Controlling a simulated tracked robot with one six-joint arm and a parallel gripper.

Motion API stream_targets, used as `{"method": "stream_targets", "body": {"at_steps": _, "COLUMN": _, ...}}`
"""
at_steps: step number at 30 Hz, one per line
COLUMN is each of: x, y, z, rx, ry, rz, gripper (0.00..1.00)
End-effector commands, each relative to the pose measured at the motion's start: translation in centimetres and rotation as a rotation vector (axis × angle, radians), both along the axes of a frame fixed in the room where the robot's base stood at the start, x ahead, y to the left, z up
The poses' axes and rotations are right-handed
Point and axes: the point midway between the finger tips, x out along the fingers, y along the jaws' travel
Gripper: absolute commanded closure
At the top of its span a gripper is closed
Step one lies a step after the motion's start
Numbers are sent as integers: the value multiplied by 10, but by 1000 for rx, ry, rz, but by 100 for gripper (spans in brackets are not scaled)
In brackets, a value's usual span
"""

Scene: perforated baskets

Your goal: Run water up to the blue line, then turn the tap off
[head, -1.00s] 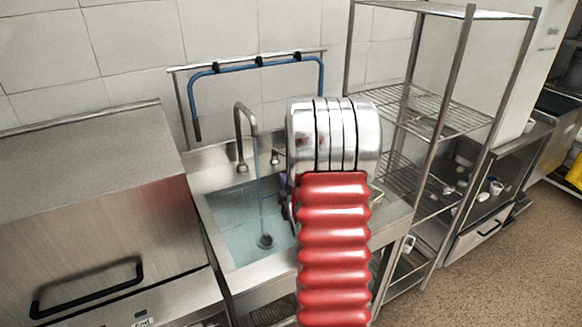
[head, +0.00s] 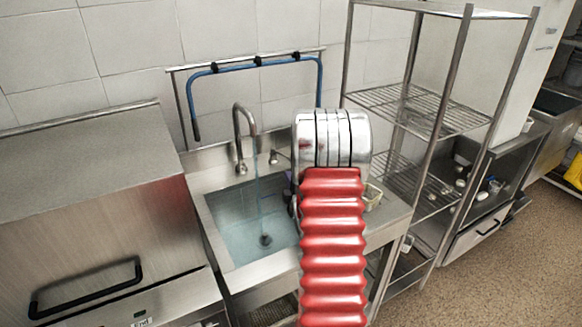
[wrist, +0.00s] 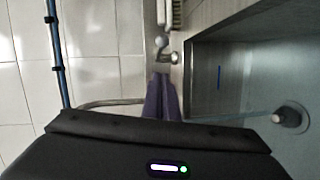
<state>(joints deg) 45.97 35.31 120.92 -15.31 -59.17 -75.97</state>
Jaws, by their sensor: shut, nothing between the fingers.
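The steel sink (head: 212,257) holds clear bluish water (head: 247,241). The curved tap spout (head: 240,118) pours a thin stream into the basin. A small tap lever (head: 275,157) stands right of the spout; it also shows in the wrist view (wrist: 162,43). The short blue line (wrist: 219,77) is on the basin wall in the wrist view; the exact water edge beside it is hard to tell. My gripper (wrist: 160,125) shows as a dark body at the bottom of the wrist view, apart from the lever. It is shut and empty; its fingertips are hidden.
A purple cloth (wrist: 162,98) hangs near the lever. A brush (wrist: 171,13) lies beyond it. A blue hose (head: 240,68) hangs on a rail behind. A wire shelf (head: 440,115) stands right, a steel cabinet (head: 90,220) left.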

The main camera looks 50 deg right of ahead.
Motion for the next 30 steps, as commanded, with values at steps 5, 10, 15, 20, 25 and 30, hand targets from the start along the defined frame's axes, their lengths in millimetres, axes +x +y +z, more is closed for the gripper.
{"method": "stream_targets", "body": {"at_steps": 5, "x": 22, "y": -14, "z": -4, "rx": 0, "ry": 0, "rz": 1, "gripper": 100}}
{"method": "stream_targets", "body": {"at_steps": 10, "x": 41, "y": -26, "z": -8, "rx": 1, "ry": 1, "rz": 1, "gripper": 100}}
{"method": "stream_targets", "body": {"at_steps": 15, "x": 59, "y": -40, "z": -11, "rx": 1, "ry": 1, "rz": 0, "gripper": 100}}
{"method": "stream_targets", "body": {"at_steps": 20, "x": 61, "y": -61, "z": -15, "rx": 0, "ry": 0, "rz": -1, "gripper": 100}}
{"method": "stream_targets", "body": {"at_steps": 25, "x": 64, "y": -72, "z": -17, "rx": 1, "ry": 1, "rz": 0, "gripper": 100}}
{"method": "stream_targets", "body": {"at_steps": 30, "x": 65, "y": -74, "z": -17, "rx": 1, "ry": 1, "rz": 1, "gripper": 100}}
